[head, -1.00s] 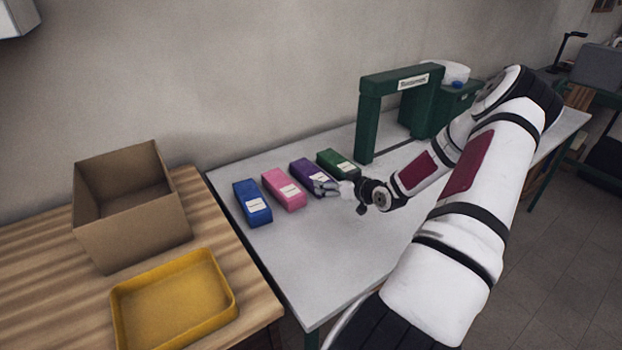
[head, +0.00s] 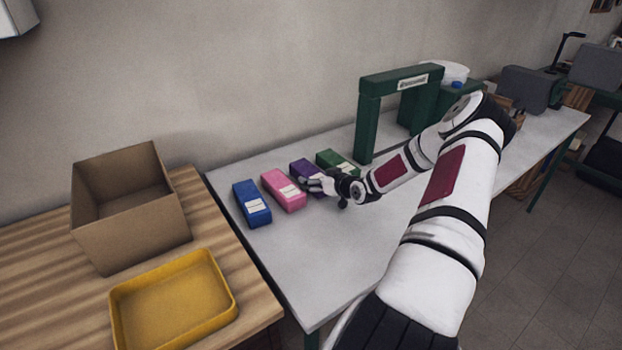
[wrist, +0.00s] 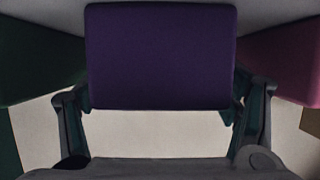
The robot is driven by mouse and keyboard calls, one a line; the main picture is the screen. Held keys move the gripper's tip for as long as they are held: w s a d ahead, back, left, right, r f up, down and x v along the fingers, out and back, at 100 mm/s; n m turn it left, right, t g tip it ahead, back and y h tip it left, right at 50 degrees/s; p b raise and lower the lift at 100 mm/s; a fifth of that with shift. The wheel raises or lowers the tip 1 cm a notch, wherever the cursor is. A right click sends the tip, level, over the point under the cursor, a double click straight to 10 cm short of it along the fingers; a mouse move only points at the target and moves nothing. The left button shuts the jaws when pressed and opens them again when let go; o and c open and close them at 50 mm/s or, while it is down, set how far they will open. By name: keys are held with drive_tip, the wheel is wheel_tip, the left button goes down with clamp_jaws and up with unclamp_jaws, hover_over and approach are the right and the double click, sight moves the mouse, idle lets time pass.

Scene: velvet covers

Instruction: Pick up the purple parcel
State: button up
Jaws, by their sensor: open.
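The purple parcel (head: 304,168) lies on the grey table in a row of parcels, between the pink one and the green one. My gripper (head: 308,184) is at its near end and hides part of it in the head view. In the wrist view the purple parcel (wrist: 160,55) fills the upper middle, and the open fingers of my gripper (wrist: 162,110) stand on either side of its near end. No firm grip on it shows.
The pink parcel (head: 283,191) and the green parcel (head: 337,160) are close on either side. A blue parcel (head: 252,204) lies at the left. A green arch (head: 368,120) stands behind to the right. A cardboard box (head: 130,235) and a yellow tray (head: 222,312) sit on the wooden table.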

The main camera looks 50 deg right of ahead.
drive_tip(key=c, duration=1.6)
